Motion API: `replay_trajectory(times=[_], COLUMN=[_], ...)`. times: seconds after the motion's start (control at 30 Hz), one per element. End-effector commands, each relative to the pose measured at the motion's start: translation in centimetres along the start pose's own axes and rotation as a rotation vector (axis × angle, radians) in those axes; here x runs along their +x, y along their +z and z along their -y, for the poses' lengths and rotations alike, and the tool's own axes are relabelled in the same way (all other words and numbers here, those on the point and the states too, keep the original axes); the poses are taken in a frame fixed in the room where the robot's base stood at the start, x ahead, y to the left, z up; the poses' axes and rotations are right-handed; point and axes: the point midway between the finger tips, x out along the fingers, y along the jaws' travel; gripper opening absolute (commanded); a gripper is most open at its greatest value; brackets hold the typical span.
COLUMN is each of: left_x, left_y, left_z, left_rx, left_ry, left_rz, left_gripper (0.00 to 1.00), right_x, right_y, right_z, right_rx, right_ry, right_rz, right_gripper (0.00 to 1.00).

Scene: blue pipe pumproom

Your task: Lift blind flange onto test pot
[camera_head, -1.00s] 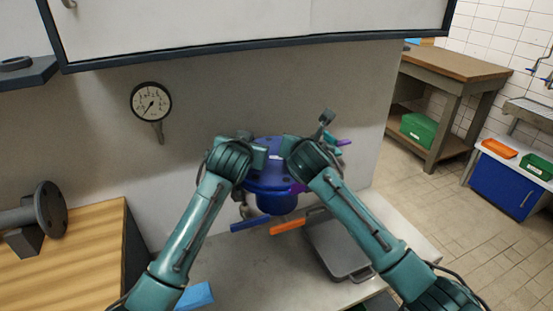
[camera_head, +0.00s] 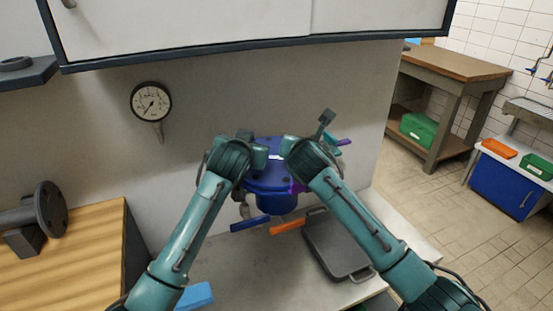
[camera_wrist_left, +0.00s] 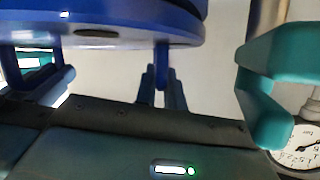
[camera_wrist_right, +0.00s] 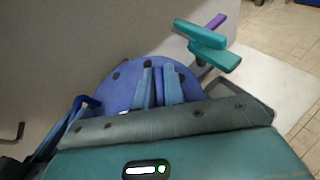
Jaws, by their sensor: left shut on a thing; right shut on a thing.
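The blind flange (camera_head: 268,180) is a blue disc with dark bolt holes, held level between my two grippers in the head view. It also shows in the right wrist view (camera_wrist_right: 118,88) and along the top of the left wrist view (camera_wrist_left: 95,25). My left gripper (camera_wrist_left: 160,88) is shut on an upright blue piece at the flange's edge. My right gripper (camera_wrist_right: 160,88) is shut on a blue upright handle on the flange. The darker blue test pot (camera_head: 277,204) is directly below the flange. My arms and the flange hide their meeting line, so I cannot tell whether they touch.
Blue (camera_head: 250,223) and orange (camera_head: 287,227) handles stick out below the flange; teal and purple handles (camera_head: 338,141) are at its right. A grey tray (camera_head: 336,245) lies on the bench to the right. A pressure gauge (camera_head: 151,102) hangs on the wall behind.

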Motion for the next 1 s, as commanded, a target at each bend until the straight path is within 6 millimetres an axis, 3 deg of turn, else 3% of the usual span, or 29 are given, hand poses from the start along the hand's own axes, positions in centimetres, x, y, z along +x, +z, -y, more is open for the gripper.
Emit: replay_trajectory(times=[0.47,1.0], left_x=[0.0,-1.1], left_y=[0.1,-2.9], left_z=[0.0,0.6], left_rx=[0.0,0.0], left_ry=[0.0,-0.001], left_rz=[0.002,-0.007], left_gripper=[0.0,0.0], right_x=[0.0,-1.1], right_y=[0.0,2.9], right_z=[0.0,-0.6], right_rx=[0.0,0.001], right_ry=[-0.001,0.003], right_rz=[-0.001,0.007], right_gripper=[0.0,0.0])
